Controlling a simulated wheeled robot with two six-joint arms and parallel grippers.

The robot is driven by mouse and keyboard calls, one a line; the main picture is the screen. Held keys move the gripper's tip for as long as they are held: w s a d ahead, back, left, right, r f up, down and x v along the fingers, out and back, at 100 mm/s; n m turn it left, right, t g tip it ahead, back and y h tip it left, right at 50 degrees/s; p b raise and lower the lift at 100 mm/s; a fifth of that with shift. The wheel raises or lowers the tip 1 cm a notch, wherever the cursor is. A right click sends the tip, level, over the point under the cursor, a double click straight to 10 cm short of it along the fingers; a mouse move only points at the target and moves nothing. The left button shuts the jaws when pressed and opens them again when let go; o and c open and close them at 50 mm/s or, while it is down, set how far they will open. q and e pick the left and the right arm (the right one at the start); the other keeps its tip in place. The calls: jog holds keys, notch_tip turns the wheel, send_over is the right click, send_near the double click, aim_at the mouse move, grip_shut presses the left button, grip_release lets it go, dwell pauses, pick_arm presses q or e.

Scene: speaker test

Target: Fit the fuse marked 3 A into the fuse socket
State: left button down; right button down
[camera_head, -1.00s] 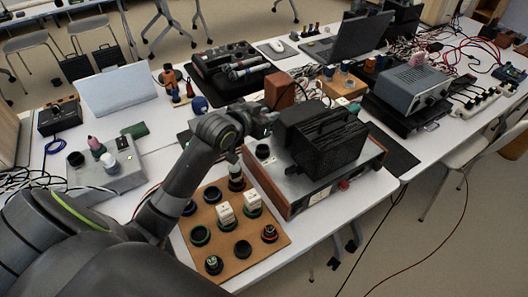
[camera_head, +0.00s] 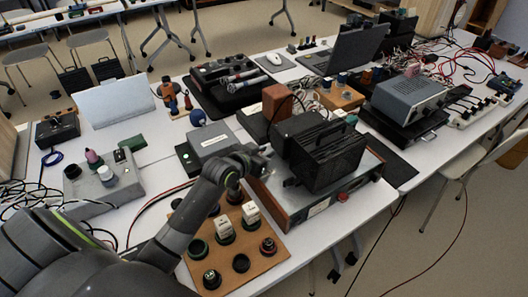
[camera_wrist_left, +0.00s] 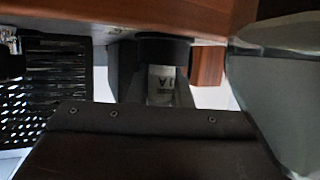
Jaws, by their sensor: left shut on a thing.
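My left gripper (camera_head: 260,160) is shut on a white-labelled fuse (camera_wrist_left: 163,80) with a black round part at its far end. The label shows an A with what looks like a 1; it is partly hidden by the fingers. The gripper is low at the left end of the wood-sided device (camera_head: 288,206), hiding the black round socket there. I cannot tell whether the fuse is in the socket. Two white fuses (camera_head: 223,225) (camera_head: 250,212) stand on the brown board (camera_head: 262,268); their markings are too small to read. My right gripper is not in view.
A black ribbed block (camera_head: 325,155) sits on the device, right beside my gripper. The board holds several round sockets. A grey box with knobs (camera_head: 100,190) stands left, and a grey case (camera_head: 212,142) stands behind my arm. The table front left is cluttered with cables.

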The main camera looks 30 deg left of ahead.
pick_arm(q)
jog(key=shift+f, duration=0.3)
jog(key=c, duration=1.3)
grip_release()
jog(key=shift+s+r, duration=0.1)
jog(key=shift+r, duration=0.4)
jog(key=shift+s+r+p, duration=0.15)
jog(key=shift+s+p, duration=0.2)
jog(key=shift+p, duration=0.3)
jog(key=p+v, duration=0.6)
jog(key=v, duration=0.5)
jog(key=shift+p, duration=0.4)
